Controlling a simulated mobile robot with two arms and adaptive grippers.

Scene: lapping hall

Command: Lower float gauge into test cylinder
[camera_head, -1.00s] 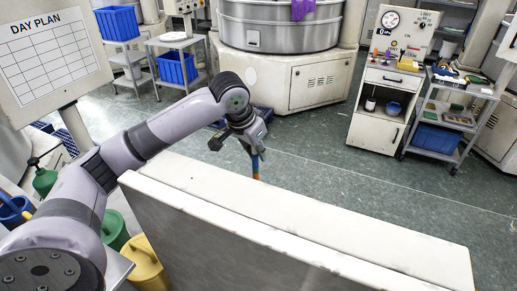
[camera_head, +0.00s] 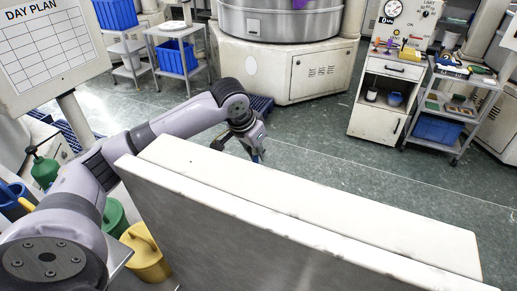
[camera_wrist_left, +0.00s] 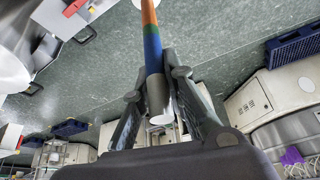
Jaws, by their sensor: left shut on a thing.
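My left gripper (camera_head: 251,140) is beyond the pale panel in the head view. It is shut on the float gauge (camera_wrist_left: 152,52), a slim rod with orange, green and blue bands and a grey end. In the left wrist view the gauge runs between the fingers of the left gripper (camera_wrist_left: 156,85) and out past the top edge. In the head view only a short blue part of the gauge (camera_head: 257,156) shows below the jaws; the rest is hidden behind the panel. I cannot make out the test cylinder. My right gripper is not in view.
A wide pale panel (camera_head: 310,205) crosses the foreground. Green and yellow cans (camera_head: 147,252) stand at lower left. A large round machine (camera_head: 280,20) stands at the back, with a white cabinet (camera_head: 378,122) and a trolley (camera_head: 430,148) at right. Green floor between is clear.

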